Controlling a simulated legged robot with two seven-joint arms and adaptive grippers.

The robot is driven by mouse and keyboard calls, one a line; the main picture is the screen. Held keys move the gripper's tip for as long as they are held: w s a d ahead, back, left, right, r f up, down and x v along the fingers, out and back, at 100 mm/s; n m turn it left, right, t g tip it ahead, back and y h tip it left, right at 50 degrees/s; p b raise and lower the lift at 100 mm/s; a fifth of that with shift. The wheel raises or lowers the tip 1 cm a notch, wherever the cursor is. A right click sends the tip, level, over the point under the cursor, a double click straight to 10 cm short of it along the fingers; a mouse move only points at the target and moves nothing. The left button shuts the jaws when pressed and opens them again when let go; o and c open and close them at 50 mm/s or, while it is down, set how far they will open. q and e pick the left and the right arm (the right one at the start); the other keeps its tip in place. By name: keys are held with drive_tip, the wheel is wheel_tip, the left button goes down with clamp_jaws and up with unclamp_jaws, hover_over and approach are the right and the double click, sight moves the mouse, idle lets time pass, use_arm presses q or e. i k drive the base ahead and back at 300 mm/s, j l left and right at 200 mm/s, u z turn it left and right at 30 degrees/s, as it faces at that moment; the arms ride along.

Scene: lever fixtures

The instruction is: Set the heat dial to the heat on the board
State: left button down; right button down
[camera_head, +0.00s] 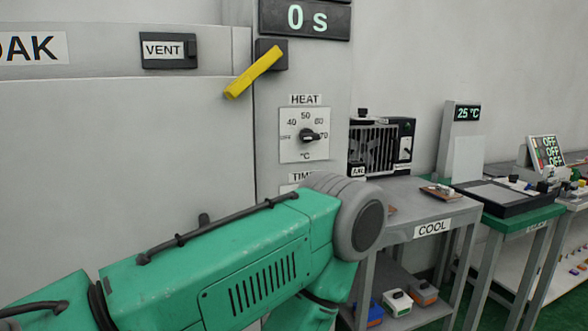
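The heat dial (309,135) is a black knob on a white square plate, under a HEAT label (305,99) on a grey panel. The marks run from OFF at the left through 40, 50 and 60 to 70 at the right, in °C. The knob looks turned to the right, near 70, but it is too small to read exactly. My green arm (220,260) comes in from the left below the dial, with its grey joint just under it. Neither gripper is in view. No board giving a heat is clearly in view.
A yellow lever (254,71) and a VENT latch (169,50) are above left. A display (305,19) reads 0 s. A TIME label (302,177) is partly hidden by my arm. A COOL table (432,228) with a fan unit (373,147) stands right.

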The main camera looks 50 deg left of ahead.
sight(306, 135)
drive_tip(key=l+u, duration=0.1)
drive_tip(key=u, duration=0.35)
drive_tip(key=l+u, duration=0.1)
drive_tip(key=u, duration=0.35)
drive_tip(key=l+u, duration=0.15)
drive_tip(key=u, duration=0.25)
drive_tip(key=i+u, duration=0.25)
drive_tip(key=u, duration=0.2)
drive_tip(key=i+j, duration=0.1)
drive_tip(key=i, duration=0.35)
